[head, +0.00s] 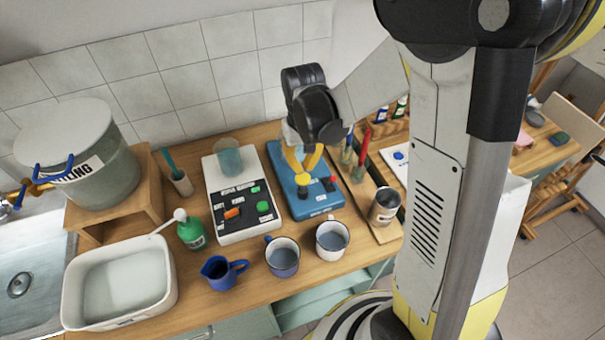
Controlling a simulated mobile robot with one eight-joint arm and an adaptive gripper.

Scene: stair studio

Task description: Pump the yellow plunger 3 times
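A blue box device (312,208) stands on the wooden counter. On its top are a yellow plunger knob (303,181), a dark knob with a yellow part near the front, and a red button (327,183) on a dark base. My gripper (302,172) reaches down over the box. Its yellow fingers come close together at their tips, right at the yellow knob. The fingers and knob share a colour and overlap in this view. I cannot tell whether they touch or hold it, and the plunger's shaft is hidden.
A white control box (228,180) with a beaker stands left of the blue box. Two mugs (282,256) (332,240), a blue jug (220,270), a green bottle (190,230) and a white basin (75,290) are in front. A metal can (384,206) stands right.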

